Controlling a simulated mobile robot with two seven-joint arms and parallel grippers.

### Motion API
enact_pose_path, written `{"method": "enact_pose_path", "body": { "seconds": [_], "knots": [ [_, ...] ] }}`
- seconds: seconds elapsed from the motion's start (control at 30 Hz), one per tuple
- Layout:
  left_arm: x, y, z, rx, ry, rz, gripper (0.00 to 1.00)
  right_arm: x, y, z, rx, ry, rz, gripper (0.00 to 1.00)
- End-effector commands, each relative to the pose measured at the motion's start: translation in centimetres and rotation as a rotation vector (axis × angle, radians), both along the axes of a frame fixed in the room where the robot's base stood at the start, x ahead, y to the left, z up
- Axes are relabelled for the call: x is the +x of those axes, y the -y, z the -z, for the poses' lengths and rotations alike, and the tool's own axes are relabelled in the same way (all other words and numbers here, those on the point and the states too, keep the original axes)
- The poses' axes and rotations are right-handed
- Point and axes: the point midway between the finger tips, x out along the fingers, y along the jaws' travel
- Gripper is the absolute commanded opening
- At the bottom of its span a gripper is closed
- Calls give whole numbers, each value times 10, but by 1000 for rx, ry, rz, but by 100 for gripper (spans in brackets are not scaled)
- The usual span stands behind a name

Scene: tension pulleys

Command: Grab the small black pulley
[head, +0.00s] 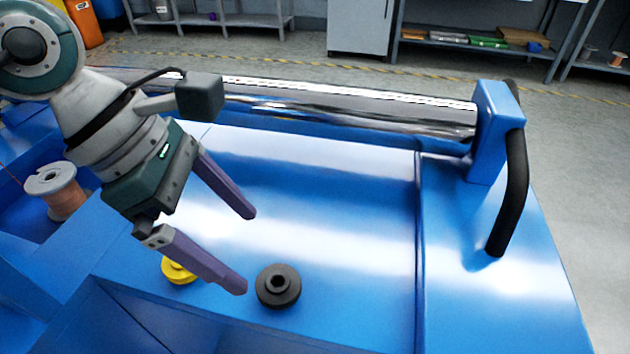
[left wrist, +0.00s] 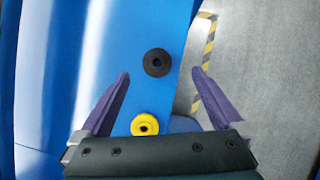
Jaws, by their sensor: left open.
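The small black pulley (head: 278,287) lies flat on the blue machine surface in the head view, near its front edge. It also shows in the left wrist view (left wrist: 157,63), ahead of the fingertips and between their lines. My left gripper (head: 245,250) is open and empty, with its purple fingers spread up and left of the black pulley, apart from it. In the left wrist view my left gripper (left wrist: 162,73) shows both fingers wide apart. A yellow pulley (head: 179,271) is partly hidden behind the lower finger; it also shows in the left wrist view (left wrist: 145,125). My right gripper is not in view.
A spool of copper-coloured wire (head: 57,191) stands in a recess at the left. A shiny metal roller (head: 350,112) runs along the back. A black curved handle (head: 516,190) rises at the right. The blue surface right of the black pulley is clear.

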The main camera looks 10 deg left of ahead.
Motion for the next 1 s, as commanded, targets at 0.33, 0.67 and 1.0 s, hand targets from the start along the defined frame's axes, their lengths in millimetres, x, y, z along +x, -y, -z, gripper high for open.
{"method": "enact_pose_path", "body": {
  "seconds": [0.33,0.67,1.0],
  "knots": [
    [2,0,51,71,-15,19,100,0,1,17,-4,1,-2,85],
    [12,21,87,67,-17,18,100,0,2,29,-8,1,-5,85],
    [14,26,102,70,-13,18,100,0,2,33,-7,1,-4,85]
  ]
}}
